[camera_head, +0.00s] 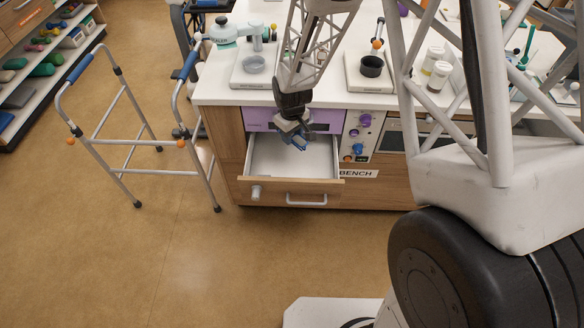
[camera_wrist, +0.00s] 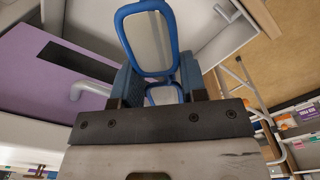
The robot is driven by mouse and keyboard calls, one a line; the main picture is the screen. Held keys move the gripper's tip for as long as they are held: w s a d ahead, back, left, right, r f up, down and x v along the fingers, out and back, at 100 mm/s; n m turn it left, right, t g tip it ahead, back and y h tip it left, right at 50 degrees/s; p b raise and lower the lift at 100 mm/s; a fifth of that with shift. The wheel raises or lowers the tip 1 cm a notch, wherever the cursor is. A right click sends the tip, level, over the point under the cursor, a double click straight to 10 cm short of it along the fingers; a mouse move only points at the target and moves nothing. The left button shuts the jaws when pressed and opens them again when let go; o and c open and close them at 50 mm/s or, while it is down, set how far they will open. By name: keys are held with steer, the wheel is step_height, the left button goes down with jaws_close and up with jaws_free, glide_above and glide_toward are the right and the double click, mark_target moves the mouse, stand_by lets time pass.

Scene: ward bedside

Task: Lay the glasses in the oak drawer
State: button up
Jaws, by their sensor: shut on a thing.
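The oak drawer (camera_head: 240,190) is open at the front of the bench, with a pale, empty-looking interior (camera_head: 268,160). My gripper (camera_head: 297,138) points down over the back part of this opening. It is shut on the glasses, whose blue frame (camera_head: 299,145) shows just below the fingers. In the wrist view the glasses (camera_wrist: 147,38) have blue rims and clear lenses; one lens stands beyond the fingers and the other is partly hidden between them. The drawer's white inside (camera_wrist: 215,35) lies behind them. I cannot tell whether the glasses touch the drawer.
A purple panel (camera_head: 258,115) is directly above the drawer, close behind my gripper. A panel with purple, red and blue knobs (camera_head: 362,135) is to the right. Scales and bottles (camera_head: 438,76) stand on the white benchtop (camera_head: 215,85). A walking frame (camera_head: 125,170) stands left; floor in front is clear.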

glide_above(292, 173)
step_height(292, 173, down, 14)
steer(key=shift+f, duration=0.15)
stand_by(0.4)
steer(key=shift+f, duration=1.85)
